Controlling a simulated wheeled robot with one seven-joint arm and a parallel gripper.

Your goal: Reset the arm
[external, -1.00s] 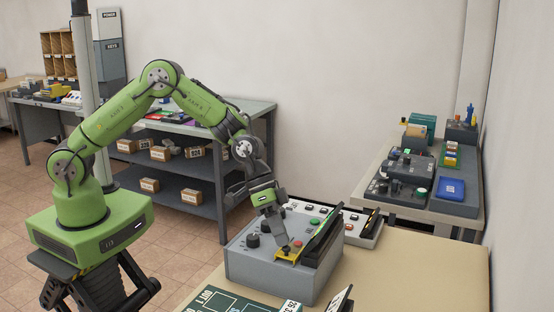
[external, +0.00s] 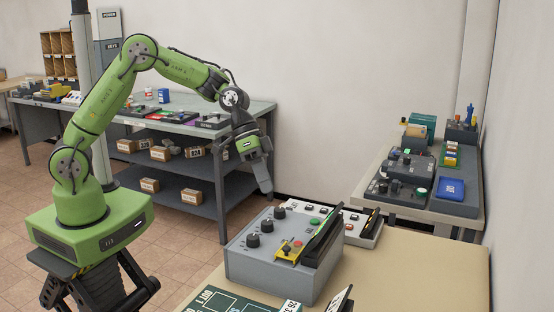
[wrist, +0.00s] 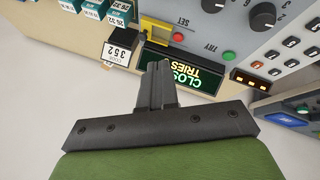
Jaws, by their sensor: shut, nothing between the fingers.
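My green arm is raised and bent, with my gripper (external: 267,191) hanging in the air above and behind the grey control box. In the wrist view my gripper (wrist: 157,72) shows its dark fingers together, with nothing between them. The grey control box (external: 262,265) stands on the tan table and has several black knobs, a green button and a red button on a yellow plate. Its sloped display (wrist: 185,72) is lit with green text in the wrist view. The gripper touches nothing.
A second panel with buttons (external: 360,232) sits behind the grey box. A dark green board (external: 235,305) lies at the front. The tan table (external: 430,270) is clear at right. A grey shelved bench (external: 245,113) stands behind my arm, and a side table (external: 420,215) holds more devices.

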